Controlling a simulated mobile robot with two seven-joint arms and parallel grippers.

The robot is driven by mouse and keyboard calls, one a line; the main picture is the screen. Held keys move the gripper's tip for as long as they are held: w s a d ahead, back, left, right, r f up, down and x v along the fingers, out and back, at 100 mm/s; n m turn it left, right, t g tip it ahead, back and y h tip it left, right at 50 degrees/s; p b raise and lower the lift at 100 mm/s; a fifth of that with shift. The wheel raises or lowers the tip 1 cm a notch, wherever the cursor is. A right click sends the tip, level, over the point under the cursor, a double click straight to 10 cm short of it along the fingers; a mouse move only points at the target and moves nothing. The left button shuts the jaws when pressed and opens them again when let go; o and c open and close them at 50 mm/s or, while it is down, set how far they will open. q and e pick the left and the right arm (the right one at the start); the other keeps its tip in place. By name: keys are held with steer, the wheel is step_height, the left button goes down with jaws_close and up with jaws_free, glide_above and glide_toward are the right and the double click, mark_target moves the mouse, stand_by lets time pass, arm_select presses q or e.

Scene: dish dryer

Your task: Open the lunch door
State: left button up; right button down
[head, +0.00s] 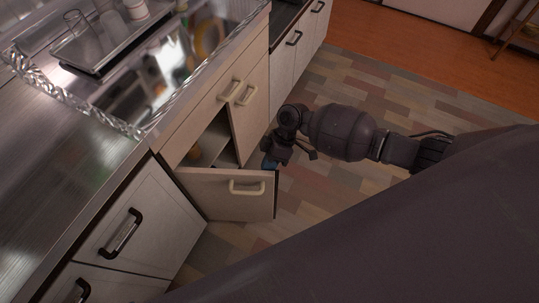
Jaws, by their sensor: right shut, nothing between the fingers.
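A light wooden cabinet door (228,194) below the sink stands swung open toward me, with a cream handle (247,188) on its outer face. Part of the cabinet's inside shows in the gap behind it. The neighbouring door (252,110) looks closed. My right gripper (269,163) is shut and empty at the free edge of the open door, on its inner side. Whether it touches the door I cannot tell. My left gripper does not show.
A steel sink counter (60,160) runs along the left, with a dish tray (97,62) holding glasses and cups. White drawers with dark handles (125,232) stand below at lower left. The tiled floor (400,100) is clear at right.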

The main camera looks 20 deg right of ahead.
arm_select(q)
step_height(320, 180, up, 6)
steer(key=p, duration=0.6)
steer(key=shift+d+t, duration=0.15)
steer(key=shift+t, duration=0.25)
arm_select(e)
steer(key=s+a+m+t, duration=0.4)
steer(key=s+a+m, duration=0.2)
steer(key=s, duration=0.5)
steer(key=shift+s+a+y, duration=0.15)
steer(key=shift+a+y, duration=0.15)
steer(key=shift+a, duration=0.7)
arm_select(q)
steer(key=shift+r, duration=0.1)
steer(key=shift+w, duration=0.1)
arm_select(e)
steer(key=shift+d, duration=0.15)
